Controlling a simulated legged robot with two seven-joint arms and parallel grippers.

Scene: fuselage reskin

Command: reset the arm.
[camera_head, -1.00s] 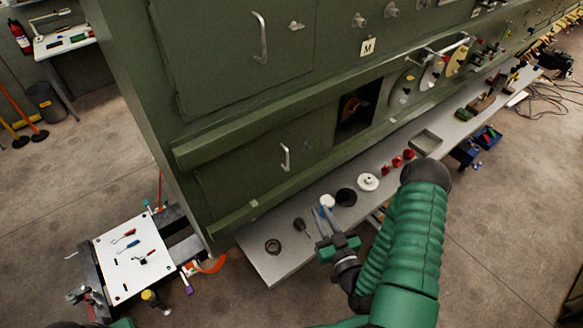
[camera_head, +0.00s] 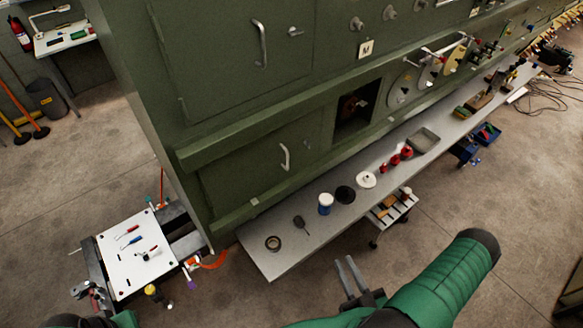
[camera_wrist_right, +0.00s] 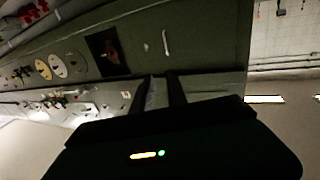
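My right arm (camera_head: 440,285) comes in from the bottom right, a green sleeve with a dark elbow. Its gripper (camera_head: 344,261) is over the floor, in front of the grey bench, apart from everything. Its two fingers stand apart with nothing between them. In the right wrist view the same fingers (camera_wrist_right: 161,77) point toward the green panel wall, with an empty gap between them. Of my left arm, only a bit of green and dark sleeve shows at the bottom left edge; its gripper is not seen.
A white-topped cart (camera_head: 135,265) stands left. A drawer trolley (camera_head: 393,207) stands behind the gripper.

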